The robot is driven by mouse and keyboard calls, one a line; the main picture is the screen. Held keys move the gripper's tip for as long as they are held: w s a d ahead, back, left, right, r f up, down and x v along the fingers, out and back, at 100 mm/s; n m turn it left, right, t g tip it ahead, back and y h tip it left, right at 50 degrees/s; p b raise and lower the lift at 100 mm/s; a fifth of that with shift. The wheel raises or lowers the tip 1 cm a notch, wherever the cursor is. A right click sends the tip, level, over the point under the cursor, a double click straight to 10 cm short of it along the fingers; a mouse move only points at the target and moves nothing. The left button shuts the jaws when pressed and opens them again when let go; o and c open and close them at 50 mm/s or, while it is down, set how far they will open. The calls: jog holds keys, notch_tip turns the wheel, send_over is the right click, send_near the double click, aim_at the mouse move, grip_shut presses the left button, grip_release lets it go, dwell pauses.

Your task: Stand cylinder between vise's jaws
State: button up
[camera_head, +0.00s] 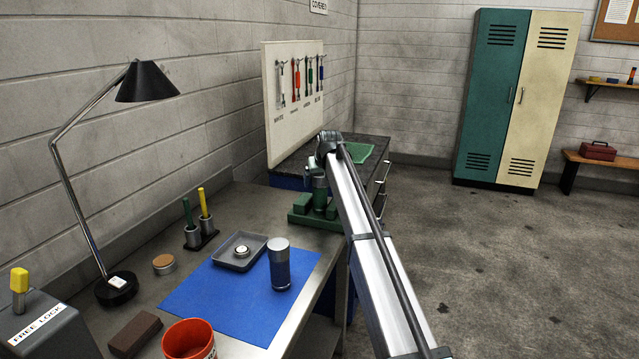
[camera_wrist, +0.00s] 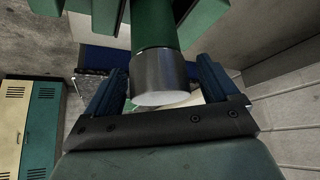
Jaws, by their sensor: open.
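The green vise (camera_head: 312,222) stands on the bench's far right part, with a jaw block (camera_head: 302,204) on its left side. A green cylinder with a silver end (camera_head: 320,196) stands upright between the jaws. In the wrist view the cylinder (camera_wrist: 157,72) comes down from the green vise parts (camera_wrist: 104,15), its silver end toward my palm. My gripper (camera_wrist: 160,88) is open, with one blue finger on each side of the silver end and small gaps visible. The cylinder's lower end and its seat in the vise are hidden.
A dark blue cylinder with a silver top (camera_head: 279,265) stands on the blue mat (camera_head: 225,300), beside a grey tray (camera_head: 240,264). A holder with green and yellow sticks (camera_head: 200,238), a lamp (camera_head: 118,290) and a red cup (camera_head: 188,340) are also on the bench.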

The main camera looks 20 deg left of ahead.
jog(key=v, duration=1)
jog(key=shift+r, duration=0.3)
jog(key=shift+s+d+f, duration=0.1)
jog(key=shift+d, duration=0.05)
